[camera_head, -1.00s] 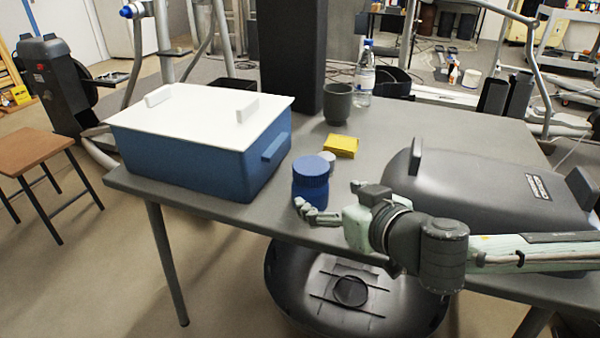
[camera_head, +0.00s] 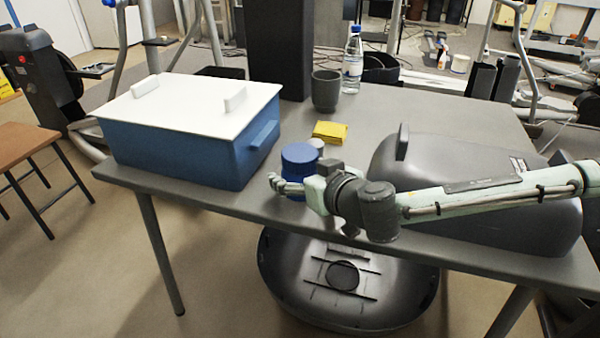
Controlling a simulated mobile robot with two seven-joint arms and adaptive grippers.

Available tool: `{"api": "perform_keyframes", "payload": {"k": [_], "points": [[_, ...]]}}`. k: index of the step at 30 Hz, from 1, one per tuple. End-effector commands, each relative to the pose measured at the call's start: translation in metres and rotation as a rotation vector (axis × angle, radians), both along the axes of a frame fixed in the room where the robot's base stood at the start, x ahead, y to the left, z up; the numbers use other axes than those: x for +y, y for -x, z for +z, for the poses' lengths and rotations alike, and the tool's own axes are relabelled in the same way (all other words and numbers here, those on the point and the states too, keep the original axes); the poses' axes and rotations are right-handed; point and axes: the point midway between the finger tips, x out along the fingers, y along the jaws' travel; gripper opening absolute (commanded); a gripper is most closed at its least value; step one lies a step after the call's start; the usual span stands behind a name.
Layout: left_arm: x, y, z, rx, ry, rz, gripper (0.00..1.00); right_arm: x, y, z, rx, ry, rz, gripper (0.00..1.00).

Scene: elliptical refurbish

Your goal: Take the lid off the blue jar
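The blue jar (camera_head: 299,160) stands upright near the front edge of the grey table, with its round blue lid on top. My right gripper (camera_head: 284,183) is at the jar, coming in from the right. One finger passes in front of the jar's lower body, below the lid, and its tip reaches past the jar's left side. The other finger is not clearly seen, so I cannot tell whether the gripper touches or grips the jar. My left gripper is not in view.
A blue box (camera_head: 190,150) with a white lid (camera_head: 185,103) stands left of the jar. A yellow block (camera_head: 329,131), a small grey round object (camera_head: 317,144), a grey cup (camera_head: 326,90) and a water bottle (camera_head: 352,62) are behind. A dark grey case (camera_head: 450,160) fills the right side.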

Motion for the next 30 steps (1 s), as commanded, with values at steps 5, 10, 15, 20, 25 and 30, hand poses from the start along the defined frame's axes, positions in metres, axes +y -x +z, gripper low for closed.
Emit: {"api": "perform_keyframes", "payload": {"k": [5, 10, 15, 20, 25, 30], "points": [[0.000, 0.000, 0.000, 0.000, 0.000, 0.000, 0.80, 0.000, 0.000, 0.000, 0.000, 0.000, 0.000, 0.53], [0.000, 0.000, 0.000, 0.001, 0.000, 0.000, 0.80, 0.000, 0.000, 0.000, 0.000, 0.000, 0.000, 0.32], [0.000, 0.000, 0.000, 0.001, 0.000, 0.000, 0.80, 0.000, 0.000, 0.002, -0.003, -0.001, 0.000, 0.18], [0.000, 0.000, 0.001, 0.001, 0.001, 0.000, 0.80, 0.000, 0.000, 0.002, -0.003, -0.001, 0.000, 0.18], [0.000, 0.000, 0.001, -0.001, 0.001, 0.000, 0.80, 0.000, 0.000, 0.010, -0.004, -0.002, 0.000, 0.18], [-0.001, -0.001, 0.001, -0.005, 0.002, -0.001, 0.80, 0.000, 0.000, 0.034, -0.004, -0.004, -0.001, 0.18]]}}
